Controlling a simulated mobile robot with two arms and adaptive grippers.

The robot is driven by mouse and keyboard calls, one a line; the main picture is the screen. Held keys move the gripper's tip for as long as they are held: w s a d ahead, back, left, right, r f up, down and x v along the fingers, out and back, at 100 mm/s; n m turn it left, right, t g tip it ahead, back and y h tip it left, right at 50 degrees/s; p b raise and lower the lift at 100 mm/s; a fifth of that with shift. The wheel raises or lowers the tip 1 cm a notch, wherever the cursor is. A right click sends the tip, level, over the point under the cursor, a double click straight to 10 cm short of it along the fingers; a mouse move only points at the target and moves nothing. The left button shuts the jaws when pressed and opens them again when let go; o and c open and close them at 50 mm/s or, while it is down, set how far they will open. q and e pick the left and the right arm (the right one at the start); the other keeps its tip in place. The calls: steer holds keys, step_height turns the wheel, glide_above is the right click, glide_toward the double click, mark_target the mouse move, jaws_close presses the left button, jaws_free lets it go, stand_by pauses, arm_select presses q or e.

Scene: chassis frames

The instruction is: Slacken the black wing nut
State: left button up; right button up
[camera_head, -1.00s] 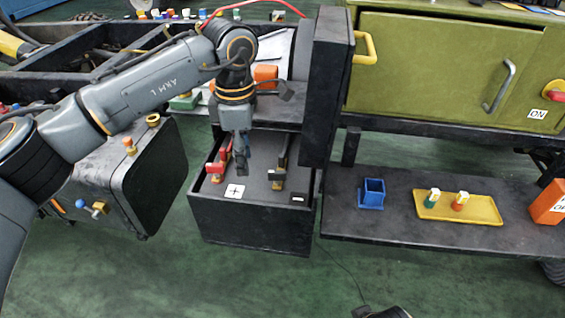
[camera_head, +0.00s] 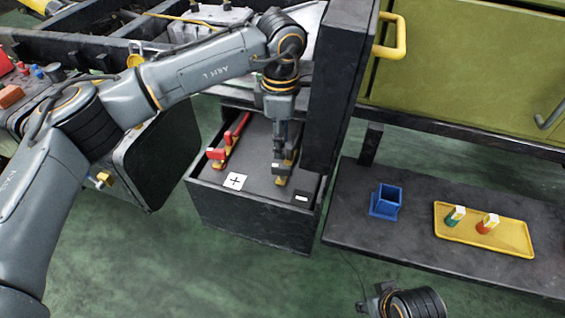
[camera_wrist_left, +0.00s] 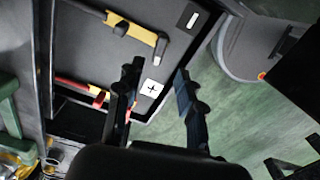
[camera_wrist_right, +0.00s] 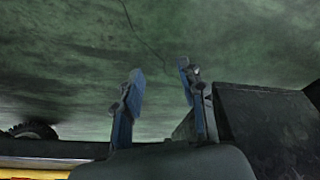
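A dark box (camera_head: 245,217) holds two terminals, a red one (camera_head: 217,155) beside a plus label and a black one with a yellow clamp (camera_head: 281,179) beside a minus label. In the left wrist view, the yellow clamp (camera_wrist_left: 130,32) has a dark upright piece (camera_wrist_left: 160,46) at its end, which looks like the black wing nut. My left gripper (camera_head: 279,150) hangs over the black terminal and partly hides it. Its fingers (camera_wrist_left: 160,88) are apart and empty, and the clamp lies beyond them. My right gripper (camera_wrist_right: 160,88) is open and empty, low over the floor.
A black upright panel (camera_head: 340,85) stands close to the right of my left gripper. A shelf (camera_head: 350,225) to the right carries a blue holder (camera_head: 386,201) and a yellow tray (camera_head: 510,238) with two small pieces.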

mark_target(282, 166)
arm_select(q)
step_height(282, 166, down, 7)
steer(key=shift+r+b, duration=0.2)
steer(key=shift+b, duration=0.15)
steer(key=shift+f, duration=0.65)
arm_select(e)
steer(key=shift+v, duration=1.4)
arm_select(q)
steer(key=shift+c, duration=0.4)
arm_select(e)
steer(key=shift+s+d, duration=0.1)
arm_select(q)
jaws_close()
